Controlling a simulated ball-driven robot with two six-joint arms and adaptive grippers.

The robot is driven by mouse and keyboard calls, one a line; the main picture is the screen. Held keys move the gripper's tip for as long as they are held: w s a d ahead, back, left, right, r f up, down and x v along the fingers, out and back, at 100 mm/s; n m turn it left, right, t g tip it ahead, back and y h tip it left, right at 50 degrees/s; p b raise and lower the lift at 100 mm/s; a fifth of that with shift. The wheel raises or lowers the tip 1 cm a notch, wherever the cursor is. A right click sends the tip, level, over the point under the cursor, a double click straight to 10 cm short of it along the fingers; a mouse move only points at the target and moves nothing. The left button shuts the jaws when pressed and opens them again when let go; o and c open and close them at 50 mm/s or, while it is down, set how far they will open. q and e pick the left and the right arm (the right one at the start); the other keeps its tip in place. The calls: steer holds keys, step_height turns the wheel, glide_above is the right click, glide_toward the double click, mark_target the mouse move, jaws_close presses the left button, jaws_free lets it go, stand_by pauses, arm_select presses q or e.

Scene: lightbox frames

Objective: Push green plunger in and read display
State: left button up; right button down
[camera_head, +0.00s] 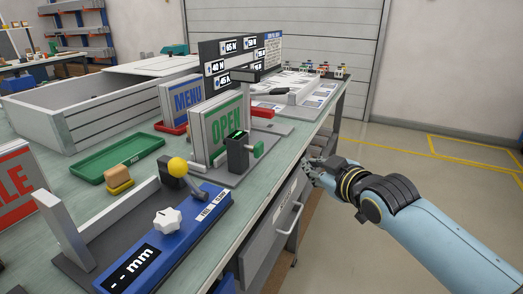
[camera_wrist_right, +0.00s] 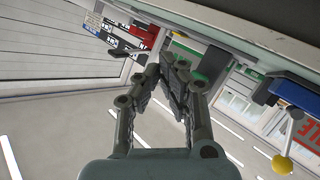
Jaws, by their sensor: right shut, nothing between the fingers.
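A green plunger (camera_head: 259,149) sticks out of the right side of a small dark block (camera_head: 238,157) on the workbench, in front of the OPEN sign. The block has a small dark display (camera_head: 237,135) with green marks on top, too small to read. My right gripper (camera_head: 309,167) is shut and empty, just off the bench's right edge, to the right of the plunger and apart from it. In the right wrist view the fingers (camera_wrist_right: 174,62) are together below the bench edge. My left gripper is not in view.
A blue gauge (camera_head: 165,235) with a white knob, a yellow-ball lever (camera_head: 177,167) and a "-- mm" display stands in front. The OPEN sign (camera_head: 217,128) stands behind the block. A drawer handle (camera_head: 289,218) juts from the bench (camera_head: 262,196). Open floor lies right.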

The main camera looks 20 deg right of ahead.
mark_target(259, 150)
steer(key=shift+w+a+b, duration=0.8)
steer(key=shift+w+a, duration=0.65)
steer(key=shift+w, duration=0.2)
steer(key=shift+w+a+b, duration=0.75)
steer(key=shift+w+a, duration=0.7)
steer(key=shift+w, duration=0.15)
steer(key=shift+w+a, duration=0.1)
steer(key=shift+w, duration=0.05)
steer(key=shift+w+a, duration=0.15)
steer(key=shift+a, duration=0.05)
